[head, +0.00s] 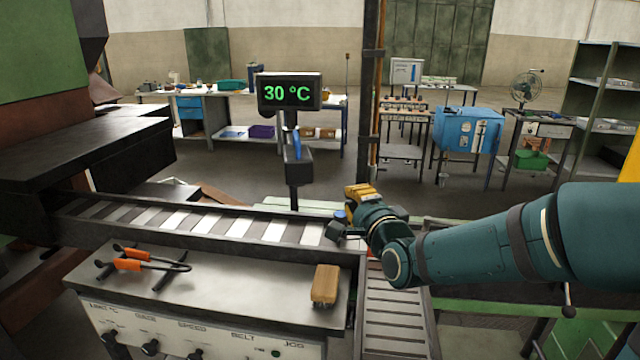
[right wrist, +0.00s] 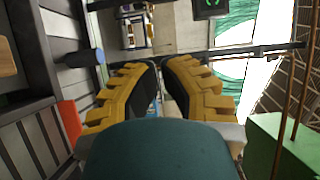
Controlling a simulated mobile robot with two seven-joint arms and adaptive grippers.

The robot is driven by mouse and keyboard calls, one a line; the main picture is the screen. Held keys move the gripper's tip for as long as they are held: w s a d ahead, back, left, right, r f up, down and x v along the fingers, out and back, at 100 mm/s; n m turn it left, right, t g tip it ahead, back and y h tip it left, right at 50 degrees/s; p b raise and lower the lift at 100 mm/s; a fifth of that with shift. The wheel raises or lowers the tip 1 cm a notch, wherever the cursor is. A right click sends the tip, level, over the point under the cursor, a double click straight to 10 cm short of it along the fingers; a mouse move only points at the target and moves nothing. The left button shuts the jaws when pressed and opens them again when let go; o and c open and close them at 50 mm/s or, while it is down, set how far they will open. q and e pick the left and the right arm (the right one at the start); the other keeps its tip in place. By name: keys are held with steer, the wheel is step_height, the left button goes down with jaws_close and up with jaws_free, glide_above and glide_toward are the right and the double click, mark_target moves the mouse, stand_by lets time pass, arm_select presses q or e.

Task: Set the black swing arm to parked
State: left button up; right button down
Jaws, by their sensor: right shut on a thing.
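The black swing arm (right wrist: 270,49) shows in the right wrist view as a thin dark bar crossing behind my fingertips. My right gripper (head: 358,197), with yellow fingers, is at the right end of the roller conveyor. In the right wrist view its fingers (right wrist: 160,66) are close together at the bar, shut on it. The exact contact is hard to see. In the head view the gripper hides most of the bar. My left gripper is out of view.
The roller conveyor (head: 225,224) runs from the dark furnace mouth; a second roller track (head: 395,310) runs toward me. A display (head: 289,92) reading 30 °C stands behind the conveyor.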

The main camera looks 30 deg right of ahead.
mark_target(311, 179)
steer(key=w+a+p, duration=0.1)
steer(key=w+a, duration=0.1)
steer(key=w, duration=0.9)
steer(key=shift+w, duration=0.15)
steer(key=shift+w+a+m+h, duration=0.15)
steer(key=shift+a+m+h, duration=0.15)
steer(key=shift+a, duration=0.3)
stand_by(0.8)
